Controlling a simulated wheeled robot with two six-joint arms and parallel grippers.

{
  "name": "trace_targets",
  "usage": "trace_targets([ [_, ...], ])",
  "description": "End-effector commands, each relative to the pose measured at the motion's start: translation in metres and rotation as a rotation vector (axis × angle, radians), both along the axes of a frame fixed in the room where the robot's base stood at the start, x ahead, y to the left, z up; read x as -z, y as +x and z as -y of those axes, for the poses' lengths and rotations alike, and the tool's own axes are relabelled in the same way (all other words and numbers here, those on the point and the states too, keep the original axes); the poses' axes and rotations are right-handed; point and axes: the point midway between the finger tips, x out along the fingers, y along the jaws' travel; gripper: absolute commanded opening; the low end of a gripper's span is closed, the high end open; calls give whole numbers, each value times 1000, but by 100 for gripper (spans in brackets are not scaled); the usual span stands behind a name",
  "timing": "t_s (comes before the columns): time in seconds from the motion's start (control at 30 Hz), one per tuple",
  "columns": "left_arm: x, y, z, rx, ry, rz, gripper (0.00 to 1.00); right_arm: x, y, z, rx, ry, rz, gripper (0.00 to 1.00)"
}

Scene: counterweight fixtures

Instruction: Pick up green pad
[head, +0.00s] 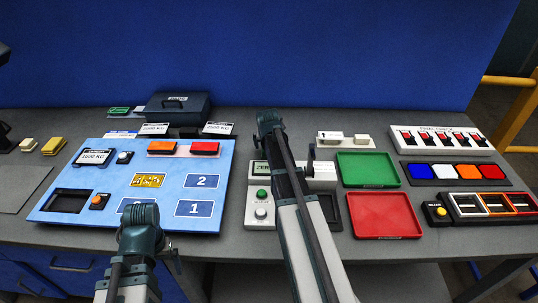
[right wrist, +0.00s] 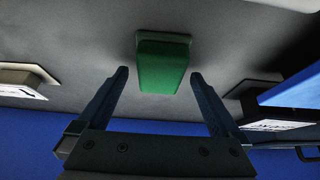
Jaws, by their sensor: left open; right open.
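The green pad (right wrist: 162,68) shows in the right wrist view as a small green block on a slightly wider base, on the grey counter. My right gripper (right wrist: 159,75) is open, with one finger on each side of the pad's line and the pad just beyond the fingertips; I see no contact. In the head view my right gripper (head: 268,121) reaches to the back of the counter, and I cannot make out the green pad there, probably hidden by it. My left gripper (head: 140,214) is open and empty over the front edge of the light-blue board.
The light-blue board (head: 112,179) holds orange (head: 161,147) and red (head: 205,148) blocks. A dark case (head: 178,106) stands behind it. Green (head: 368,169) and red (head: 384,215) trays lie right of my right arm. A white switch panel (head: 442,141) is at the right.

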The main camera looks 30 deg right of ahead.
Motion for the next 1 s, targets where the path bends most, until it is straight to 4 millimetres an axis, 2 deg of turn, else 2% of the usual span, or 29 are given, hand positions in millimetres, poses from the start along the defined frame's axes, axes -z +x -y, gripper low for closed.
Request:
trace_targets([
  [0.03, 10, 0, 0, 0, 0, 0, 98, 10, 4, 2, 0, 0, 0, 100],
  [0.07, 12, 0, 0, 0, 0, 0, 98, 12, 5, 3, 0, 0, 0, 100],
  [0.33, 11, 0, 0, 0, 0, 0, 98, 11, 5, 3, 0, 0, 0, 100],
  [0.37, 11, 0, 0, 0, 0, 0, 98, 11, 5, 3, 0, 0, 0, 96],
  [0.8, 11, 0, 0, 0, 0, 0, 98, 11, 5, 3, 0, 0, 0, 19],
  [1.0, 10, 0, 0, 0, 0, 0, 98, 10, 6, 3, 0, 0, 0, 18],
])
